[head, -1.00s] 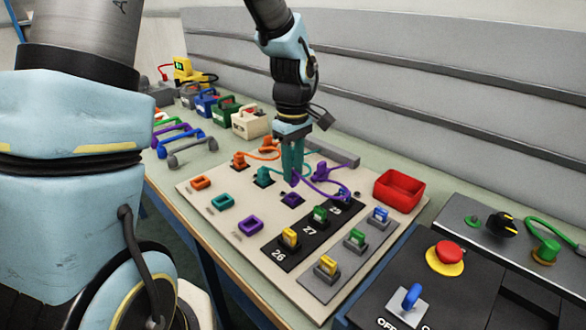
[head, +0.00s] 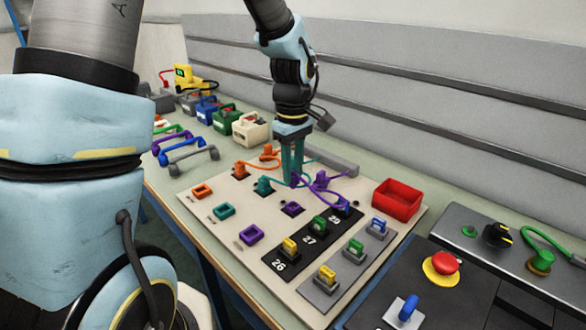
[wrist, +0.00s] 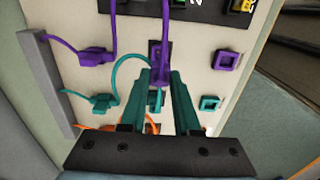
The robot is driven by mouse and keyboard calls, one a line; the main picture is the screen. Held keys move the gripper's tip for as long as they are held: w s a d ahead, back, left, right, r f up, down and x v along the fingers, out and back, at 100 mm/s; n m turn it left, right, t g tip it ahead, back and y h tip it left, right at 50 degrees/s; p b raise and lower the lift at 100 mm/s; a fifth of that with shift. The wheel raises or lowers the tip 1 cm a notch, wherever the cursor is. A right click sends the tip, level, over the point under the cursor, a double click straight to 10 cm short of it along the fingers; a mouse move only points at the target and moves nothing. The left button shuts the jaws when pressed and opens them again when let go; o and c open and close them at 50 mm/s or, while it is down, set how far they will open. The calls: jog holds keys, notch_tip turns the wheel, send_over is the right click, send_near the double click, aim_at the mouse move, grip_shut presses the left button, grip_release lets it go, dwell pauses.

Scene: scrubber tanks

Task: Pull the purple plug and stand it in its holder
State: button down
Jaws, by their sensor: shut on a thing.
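My gripper (head: 292,183) is shut on the purple plug (wrist: 158,70), which shows between the teal fingertips in the wrist view. A purple cord runs from this plug. In the head view the fingertips are above the board, and the purple-edged socket (head: 293,208) shows uncovered in front of and below them. The plug appears to be out of it. The purple ring holder (head: 251,234) is empty at the front of the board, and also shows in the wrist view (wrist: 229,60), right of the fingers. Most of the held plug is hidden in the head view.
A second purple plug (head: 322,180) sits at the back of the board (head: 225,238). Teal plug (head: 264,186) and orange plug (head: 240,168) stand near my gripper. Teal (head: 224,211) and orange (head: 203,191) ring holders are empty. A red bin (head: 398,198) stands right.

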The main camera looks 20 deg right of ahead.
jog(key=s+a, duration=0.6)
jog(key=a, duration=0.5)
jog(key=shift+a, duration=0.25)
jog(key=shift+p, duration=0.35)
jog(key=shift+f, duration=0.15)
jog(key=shift+f+b, duration=1.75)
jog(key=shift+f, duration=0.4)
jog(key=shift+f+b, duration=0.65)
jog(key=shift+f, duration=0.4)
